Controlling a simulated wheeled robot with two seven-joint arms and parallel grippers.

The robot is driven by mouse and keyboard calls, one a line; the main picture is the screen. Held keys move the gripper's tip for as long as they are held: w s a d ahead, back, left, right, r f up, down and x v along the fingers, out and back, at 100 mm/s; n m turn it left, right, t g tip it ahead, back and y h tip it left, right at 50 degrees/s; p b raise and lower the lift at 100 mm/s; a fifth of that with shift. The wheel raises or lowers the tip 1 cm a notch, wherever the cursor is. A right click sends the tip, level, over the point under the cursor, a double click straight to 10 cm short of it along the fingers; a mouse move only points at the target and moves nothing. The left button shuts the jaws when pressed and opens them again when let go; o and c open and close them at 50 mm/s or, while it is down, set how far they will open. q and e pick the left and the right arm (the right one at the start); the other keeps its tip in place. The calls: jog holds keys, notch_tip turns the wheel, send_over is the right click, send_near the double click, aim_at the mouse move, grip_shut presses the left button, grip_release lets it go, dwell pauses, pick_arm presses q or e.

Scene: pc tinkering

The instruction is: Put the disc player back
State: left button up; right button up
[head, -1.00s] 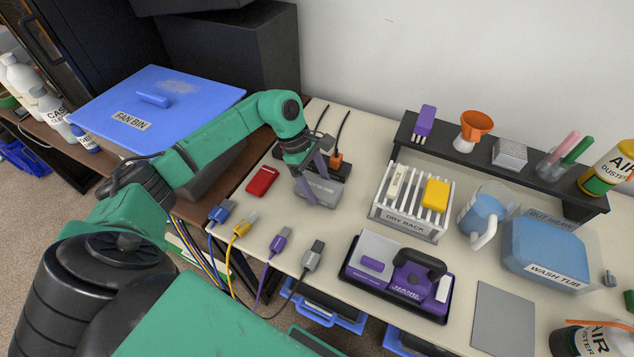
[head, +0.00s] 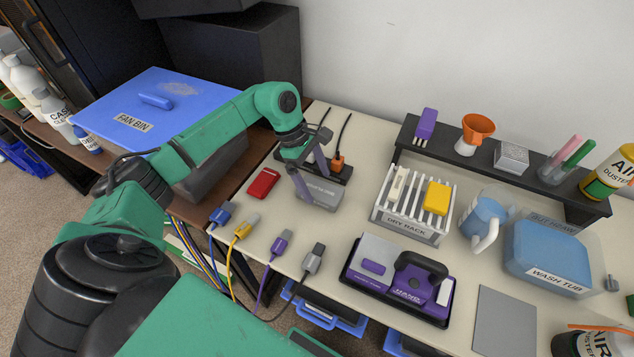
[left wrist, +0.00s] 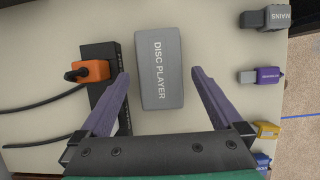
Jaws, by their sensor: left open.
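The disc player (head: 322,197) is a grey box lying on the light worktop, below the black power strip in the head view. In the left wrist view the disc player (left wrist: 161,70) shows its label, and it lies between the two purple fingers with a gap on each side. My left gripper (head: 309,176) is open and empty, reaching down over the disc player. It also shows in the left wrist view (left wrist: 160,73). How far the fingertips are above the worktop is hard to tell. My right gripper is out of view.
The black power strip (left wrist: 102,60) with an orange plug (left wrist: 92,71) lies close beside the disc player. A red box (head: 263,183) lies to the left. Several cable plugs line the front edge. A dry rack (head: 408,228) and a purple hand device (head: 400,276) stand to the right.

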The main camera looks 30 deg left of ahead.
pick_arm(q)
jog(key=shift+v, duration=2.65)
jog(key=shift+r, duration=0.1)
